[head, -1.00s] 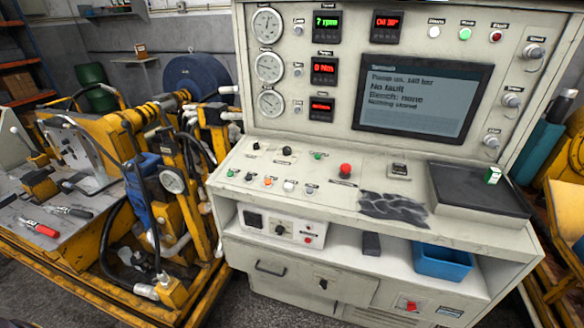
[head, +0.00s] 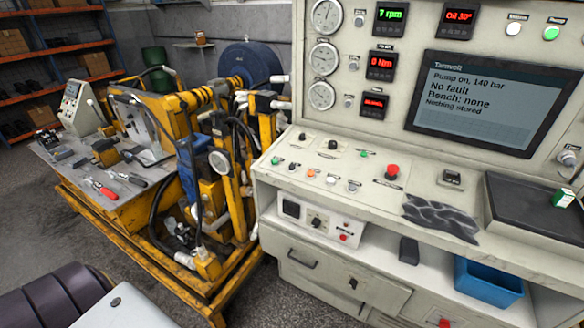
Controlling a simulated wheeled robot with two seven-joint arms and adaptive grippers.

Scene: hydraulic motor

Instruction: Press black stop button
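The control console (head: 270,185) stands at the right of the head view. Its sloped panel carries small dark controls: a round black one (head: 332,145) in the back row, a smaller dark one (head: 302,136) to its left, and another (head: 292,166) in the front row. Their labels are too small to read, so I cannot tell which is the stop button. A larger red button (head: 392,171) sits to their right, with green buttons (head: 364,154) and an orange one (head: 311,173) nearby. The screen (head: 480,100) reads "Pump on, 140 bar", "No fault". Neither gripper is in view.
A yellow machine bench (head: 130,235) with red-handled tools (head: 104,190) stands left of the console. A black tray (head: 530,212) and dark cloth-like patch (head: 440,217) lie on the panel's right. A blue bin (head: 488,283) sits on the shelf below. Grey floor shows at left.

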